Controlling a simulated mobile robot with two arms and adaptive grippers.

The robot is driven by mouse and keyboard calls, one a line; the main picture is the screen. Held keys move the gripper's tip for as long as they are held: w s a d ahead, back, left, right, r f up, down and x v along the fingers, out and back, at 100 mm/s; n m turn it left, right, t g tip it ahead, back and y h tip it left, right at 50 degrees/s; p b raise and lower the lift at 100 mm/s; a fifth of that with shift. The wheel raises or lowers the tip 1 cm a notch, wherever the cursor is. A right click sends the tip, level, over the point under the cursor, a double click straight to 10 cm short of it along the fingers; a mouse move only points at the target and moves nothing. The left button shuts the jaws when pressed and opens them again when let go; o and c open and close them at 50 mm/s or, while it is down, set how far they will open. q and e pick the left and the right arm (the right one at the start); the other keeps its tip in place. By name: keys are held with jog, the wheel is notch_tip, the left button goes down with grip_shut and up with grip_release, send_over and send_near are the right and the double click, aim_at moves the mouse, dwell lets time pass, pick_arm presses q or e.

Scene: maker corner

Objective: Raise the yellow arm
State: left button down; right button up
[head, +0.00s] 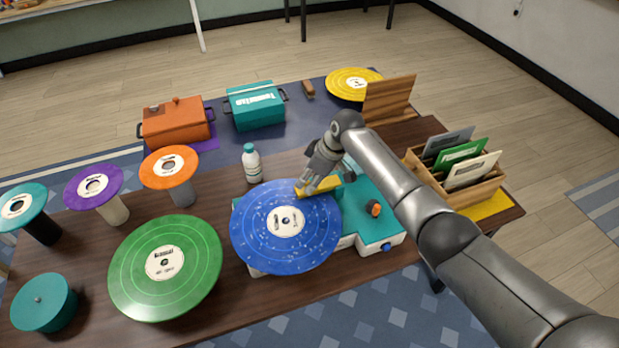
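The yellow arm (327,186) lies over the right upper edge of a blue record (262,240). The blue record is on the turntable (374,212), which has a teal top and a white body. My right gripper (306,187) comes down from above with its fingers at the yellow arm. They overlap it in the view, and part of the yellow arm is hidden behind them. I cannot tell whether the fingers are closed on it. My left gripper is not in view.
A white bottle with a teal cap (252,166) stands just left of the turntable. A green record (166,267) is at the front left. A wooden crate (484,194) of sleeves is on the right. Orange (175,126) and teal (256,110) boxes stand at the back.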

jog(key=shift+a+f, duration=0.1)
jog(key=shift+f, duration=0.25)
grip_shut()
